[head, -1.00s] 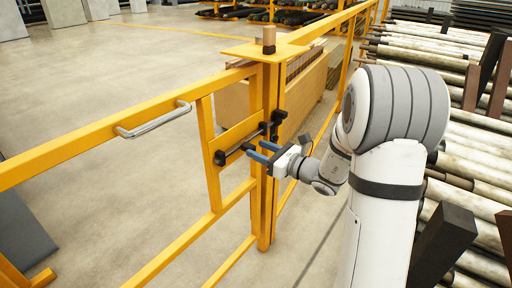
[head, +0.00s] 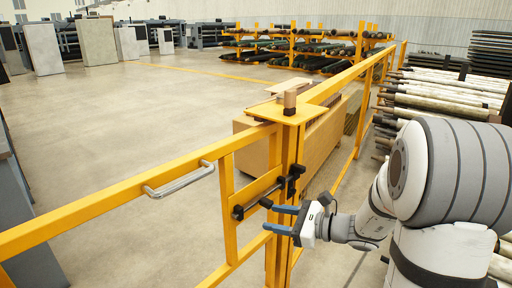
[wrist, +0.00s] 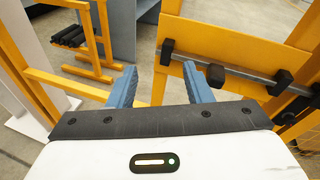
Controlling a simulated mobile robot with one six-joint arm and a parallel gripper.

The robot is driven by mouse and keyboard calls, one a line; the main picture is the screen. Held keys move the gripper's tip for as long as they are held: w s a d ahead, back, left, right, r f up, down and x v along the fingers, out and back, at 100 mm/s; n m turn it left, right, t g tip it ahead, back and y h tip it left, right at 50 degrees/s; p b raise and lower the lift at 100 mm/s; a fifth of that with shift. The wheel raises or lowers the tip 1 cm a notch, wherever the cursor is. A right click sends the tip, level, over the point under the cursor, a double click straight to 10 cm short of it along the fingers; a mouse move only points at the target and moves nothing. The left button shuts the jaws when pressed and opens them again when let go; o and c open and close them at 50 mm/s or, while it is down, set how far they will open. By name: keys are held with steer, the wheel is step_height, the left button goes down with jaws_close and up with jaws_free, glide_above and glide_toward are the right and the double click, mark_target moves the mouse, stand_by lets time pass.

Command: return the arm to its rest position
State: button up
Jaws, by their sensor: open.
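My gripper (head: 278,219) is open and empty, with two blue fingers. In the head view it points left, just below the black bolt (head: 261,198) on the yellow gate. In the wrist view my gripper (wrist: 160,88) shows both fingers spread with nothing between them. The bolt (wrist: 237,68) is a grey rod in black holders on a yellow plate, right of and beyond the fingers. The right finger appears close to the plate; I cannot tell whether it touches. My arm (head: 385,205) reaches in from the right of the head view.
The yellow gate (head: 110,204) with a silver handle (head: 179,180) runs left of my arm. A post with a flat yellow top (head: 268,112) carries a small brown block (head: 290,101). Racks of pipes (head: 440,105) stand at right. Open floor lies beyond.

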steer(key=s+a+r+n+g+h+p, duration=0.2)
steer(key=s+r+n+g+h+p, duration=0.15)
steer(key=s+n, duration=0.3)
steer(key=s+a+r+n+g+h+p, duration=0.2)
steer(key=s+r+n+g+p, duration=0.25)
steer(key=s, duration=0.35)
steer(key=s+d+r+n+t+h+p, duration=0.2)
steer(key=s+d+r+n+h+p, duration=0.3)
steer(key=d+r+n+h+p, duration=0.3)
step_height(320, 180, up, 2)
steer(key=d+n+p, duration=0.1)
steer(key=n, duration=0.1)
steer(key=shift+s+r+n, duration=0.15)
steer(key=shift+s+n, duration=0.2)
steer(key=shift+n, duration=0.05)
